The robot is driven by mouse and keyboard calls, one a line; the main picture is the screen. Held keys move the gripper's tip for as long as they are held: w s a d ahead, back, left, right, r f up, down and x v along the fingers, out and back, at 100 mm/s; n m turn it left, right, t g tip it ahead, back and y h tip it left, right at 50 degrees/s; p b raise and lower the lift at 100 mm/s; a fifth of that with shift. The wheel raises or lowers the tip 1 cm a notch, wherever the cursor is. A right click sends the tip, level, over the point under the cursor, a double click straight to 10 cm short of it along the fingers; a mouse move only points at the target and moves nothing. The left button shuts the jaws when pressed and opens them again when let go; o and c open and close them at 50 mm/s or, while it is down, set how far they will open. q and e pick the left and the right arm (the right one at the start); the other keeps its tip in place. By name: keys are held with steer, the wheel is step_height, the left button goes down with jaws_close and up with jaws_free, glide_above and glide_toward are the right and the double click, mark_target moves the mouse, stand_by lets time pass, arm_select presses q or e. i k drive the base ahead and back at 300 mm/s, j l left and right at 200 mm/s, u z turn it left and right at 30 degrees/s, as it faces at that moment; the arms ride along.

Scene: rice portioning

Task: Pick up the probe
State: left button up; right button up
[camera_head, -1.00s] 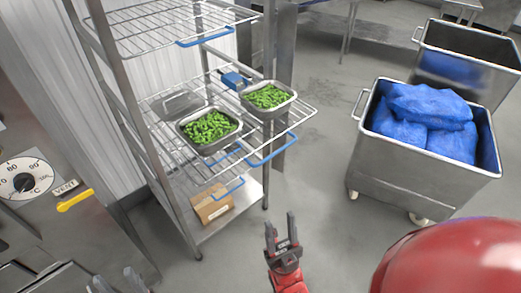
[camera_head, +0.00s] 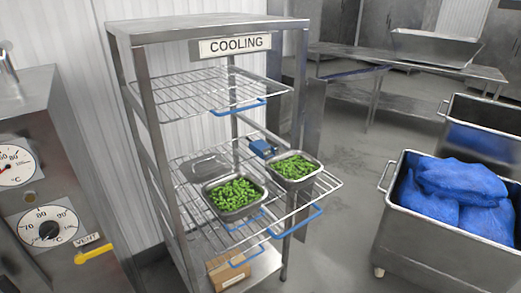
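A small blue item (camera_head: 263,147) sits on the middle wire shelf (camera_head: 185,178) of the cooling rack, behind two metal pans. It may be the probe, but it is too small to tell. The left pan (camera_head: 235,214) and the right pan (camera_head: 295,181) hold green vegetables, and both stand on that shelf. Neither of my grippers shows in this view.
The rack (camera_head: 145,120) carries a COOLING sign (camera_head: 234,46). A cardboard box (camera_head: 228,270) sits on its bottom shelf. A panel with dials (camera_head: 48,226) stands at left. A metal bin (camera_head: 430,245) with blue bags stands at right. Grey floor lies between.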

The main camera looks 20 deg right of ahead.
mark_target(263, 150)
steer(key=l+u, duration=0.2)
steer(key=u, duration=0.55)
steer(key=l+u, duration=0.25)
steer(key=l, duration=0.15)
steer(key=k+l+u, duration=0.2)
steer(key=l, duration=0.15)
steer(key=l+u, duration=0.25)
steer(key=l, duration=0.15)
steer(key=k+l+u, duration=0.2)
steer(key=i+l, duration=0.05)
steer(key=l, duration=0.1)
